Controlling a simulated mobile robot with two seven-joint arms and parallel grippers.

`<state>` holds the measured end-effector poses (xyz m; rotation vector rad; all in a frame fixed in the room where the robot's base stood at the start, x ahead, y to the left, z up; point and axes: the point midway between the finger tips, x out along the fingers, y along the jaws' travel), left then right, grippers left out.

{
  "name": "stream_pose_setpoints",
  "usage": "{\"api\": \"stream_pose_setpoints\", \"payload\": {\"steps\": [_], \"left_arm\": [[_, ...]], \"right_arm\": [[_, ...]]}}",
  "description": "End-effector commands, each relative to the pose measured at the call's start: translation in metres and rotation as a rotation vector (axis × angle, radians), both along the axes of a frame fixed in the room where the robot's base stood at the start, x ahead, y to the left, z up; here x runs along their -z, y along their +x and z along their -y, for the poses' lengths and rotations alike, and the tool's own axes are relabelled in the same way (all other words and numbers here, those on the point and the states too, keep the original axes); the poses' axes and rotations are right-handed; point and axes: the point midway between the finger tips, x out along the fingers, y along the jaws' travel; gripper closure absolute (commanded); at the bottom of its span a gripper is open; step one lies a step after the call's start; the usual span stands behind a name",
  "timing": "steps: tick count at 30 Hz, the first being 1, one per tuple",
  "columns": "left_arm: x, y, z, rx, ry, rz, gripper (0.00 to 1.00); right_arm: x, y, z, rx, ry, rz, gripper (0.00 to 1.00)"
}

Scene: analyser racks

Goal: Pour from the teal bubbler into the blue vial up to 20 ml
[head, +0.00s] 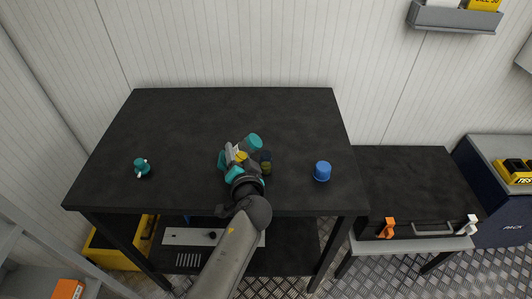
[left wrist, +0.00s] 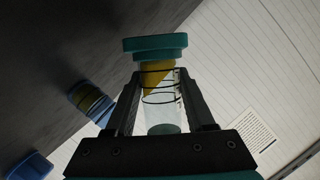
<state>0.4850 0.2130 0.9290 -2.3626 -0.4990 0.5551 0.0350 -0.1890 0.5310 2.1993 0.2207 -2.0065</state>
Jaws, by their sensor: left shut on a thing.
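My left gripper (head: 240,158) is shut on the teal bubbler (head: 254,141) and holds it tilted above the table. In the left wrist view the bubbler (left wrist: 160,98) is a clear tube with dark rings, a wide teal end and yellow liquid slanting near that end. The blue vial (head: 265,163) stands upright on the table, just right of my gripper. It also shows in the left wrist view (left wrist: 90,102), with blue ends and dark yellow liquid inside; its level cannot be read. No stream between them can be made out. My right gripper is not in view.
A teal stopper with pale side arms (head: 142,168) lies on the left of the black table (head: 190,115). A blue cap (head: 322,171) sits right of the vial. The table's back is clear. A lower black case (head: 415,185) with orange and white clips is at right.

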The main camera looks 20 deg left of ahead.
Motion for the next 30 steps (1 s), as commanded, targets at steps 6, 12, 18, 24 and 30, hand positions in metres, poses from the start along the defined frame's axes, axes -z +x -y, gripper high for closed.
{"api": "stream_pose_setpoints", "payload": {"steps": [6, 12, 18, 24, 30], "left_arm": [[-0.003, -0.001, -0.004, -0.001, -0.172, 0.053, 1.00], [-0.003, -0.003, -0.011, -0.002, -0.303, 0.093, 1.00], [-0.001, -0.004, -0.016, -0.002, -0.429, 0.128, 1.00], [0.001, -0.005, -0.020, 0.000, -0.549, 0.163, 1.00], [0.004, -0.006, -0.022, -0.001, -0.647, 0.191, 1.00]], "right_arm": [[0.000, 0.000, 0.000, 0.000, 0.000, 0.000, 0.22], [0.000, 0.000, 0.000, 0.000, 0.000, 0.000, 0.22], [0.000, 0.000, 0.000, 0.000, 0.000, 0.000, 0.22], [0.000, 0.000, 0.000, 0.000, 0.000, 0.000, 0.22], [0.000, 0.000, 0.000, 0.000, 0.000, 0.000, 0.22]]}}
